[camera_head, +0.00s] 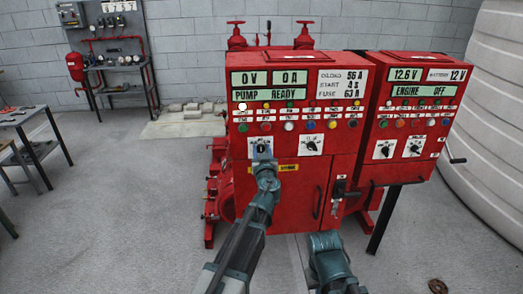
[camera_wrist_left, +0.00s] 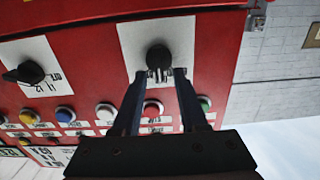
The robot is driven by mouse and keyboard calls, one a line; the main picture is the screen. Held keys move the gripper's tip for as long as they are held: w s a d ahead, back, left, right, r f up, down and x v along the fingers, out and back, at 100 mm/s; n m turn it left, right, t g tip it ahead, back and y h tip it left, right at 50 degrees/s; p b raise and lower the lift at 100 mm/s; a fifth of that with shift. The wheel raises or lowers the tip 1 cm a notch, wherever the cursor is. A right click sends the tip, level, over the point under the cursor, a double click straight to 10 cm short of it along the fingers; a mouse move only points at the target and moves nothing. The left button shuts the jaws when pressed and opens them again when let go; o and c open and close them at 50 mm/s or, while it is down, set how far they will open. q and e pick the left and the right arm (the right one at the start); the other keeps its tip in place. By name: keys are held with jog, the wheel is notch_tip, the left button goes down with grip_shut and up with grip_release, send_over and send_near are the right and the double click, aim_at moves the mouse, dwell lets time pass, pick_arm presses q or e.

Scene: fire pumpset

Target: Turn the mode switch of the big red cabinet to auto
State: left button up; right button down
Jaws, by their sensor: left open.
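The big red cabinet (camera_head: 290,190) stands in the middle of the head view, with two black knobs on white plates below its buttons. The cabinet's other knob (camera_head: 311,145) shows at the left of the wrist view. My right gripper is not visible.
A smaller red cabinet (camera_head: 415,105) with its own knobs adjoins on the right. Coloured buttons lie close to the left fingers. A door handle (camera_head: 318,202) and a lever (camera_head: 340,187) stick out lower down. A large white tank (camera_head: 490,110) stands at the right.

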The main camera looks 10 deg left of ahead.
pick_arm(q)
jog(key=shift+w+a, duration=0.1)
jog(key=shift+w, duration=0.1)
grip_shut()
dwell(0.4)
jog(key=m, duration=0.4)
jog(key=shift+w+d+f+m, duration=0.1)
jog(key=shift+d+m, duration=0.3)
jog(key=shift+d+f+m+b, duration=0.1)
jog(key=shift+d+m+b, duration=0.05)
jog(key=shift+m, duration=0.85)
jog(key=shift+d+f+m+b, duration=0.1)
jog(key=shift+m+b, duration=0.05)
jog(key=shift+m, duration=0.85)
